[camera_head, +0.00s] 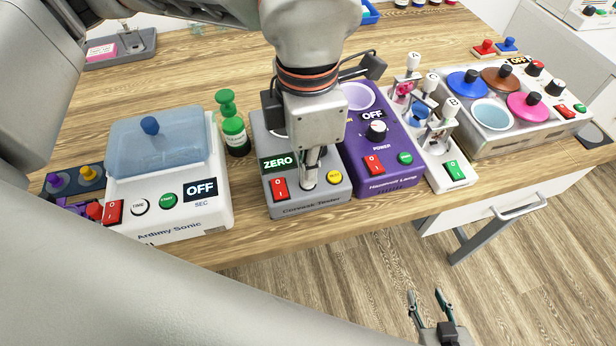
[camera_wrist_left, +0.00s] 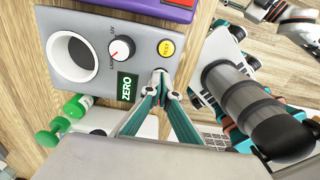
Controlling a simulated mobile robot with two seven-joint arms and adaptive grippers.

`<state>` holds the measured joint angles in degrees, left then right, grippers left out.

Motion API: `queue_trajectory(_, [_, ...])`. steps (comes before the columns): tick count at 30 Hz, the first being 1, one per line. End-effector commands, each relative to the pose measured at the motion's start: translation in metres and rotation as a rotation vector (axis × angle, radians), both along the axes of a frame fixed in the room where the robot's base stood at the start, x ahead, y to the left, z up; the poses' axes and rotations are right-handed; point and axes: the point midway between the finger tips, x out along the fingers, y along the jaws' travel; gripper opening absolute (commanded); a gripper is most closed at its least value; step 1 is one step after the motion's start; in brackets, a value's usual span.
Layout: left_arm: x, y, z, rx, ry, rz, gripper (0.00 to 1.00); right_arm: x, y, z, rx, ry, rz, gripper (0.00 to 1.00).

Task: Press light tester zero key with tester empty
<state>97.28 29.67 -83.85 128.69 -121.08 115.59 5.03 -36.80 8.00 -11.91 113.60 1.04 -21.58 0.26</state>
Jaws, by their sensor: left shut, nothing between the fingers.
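The light tester (camera_head: 268,209) is a grey box on the table, with a green display (camera_head: 278,163) reading ZERO, a red switch (camera_head: 279,188) and a yellow button (camera_head: 334,177). The wrist view shows its round well (camera_wrist_left: 72,55) with nothing visible inside, a white knob (camera_wrist_left: 121,49) and the yellow button (camera_wrist_left: 166,47), whose label is too small to read surely. My left gripper (camera_head: 309,184) is shut and empty, pointing down over the tester's front, between switch and yellow button. I cannot tell whether it touches; it hides part of the panel. My right gripper (camera_head: 424,294) is open and empty, low at right.
A purple lamp box (camera_head: 385,181) stands close at the tester's right. A green bottle (camera_head: 235,134) and a white sonic bath (camera_head: 170,219) stand at its left. A stand with clamps (camera_head: 452,172) and a bath with coloured lids (camera_head: 555,132) are further right.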

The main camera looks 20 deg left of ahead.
Motion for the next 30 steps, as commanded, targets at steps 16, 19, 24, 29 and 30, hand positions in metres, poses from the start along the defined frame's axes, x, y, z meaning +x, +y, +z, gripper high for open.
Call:
queue_trajectory(16, [0.0, 0.0, -0.007, 0.0, 0.0, 0.0, 0.0, -0.003, 0.0, -0.007, 0.0, 0.007, 0.0, 0.4])
queue_trajectory(19, [0.0, 0.0, -0.006, 0.0, 0.0, 0.0, 0.0, -0.002, 0.0, -0.006, -0.001, 0.006, 0.0, 0.4])
queue_trajectory(24, [0.0, 0.0, 0.001, -0.001, -0.003, 0.0, 0.0, 0.0, 0.0, -0.001, 0.0, 0.001, 0.0, 0.4])
queue_trajectory(29, [0.0, 0.0, 0.014, 0.0, -0.004, 0.001, 0.0, 0.003, 0.0, 0.008, -0.001, -0.009, 0.0, 0.4])
queue_trajectory(30, [0.0, 0.0, 0.016, -0.001, -0.003, 0.001, 0.0, 0.004, 0.0, 0.01, 0.0, -0.011, 0.0, 0.4])
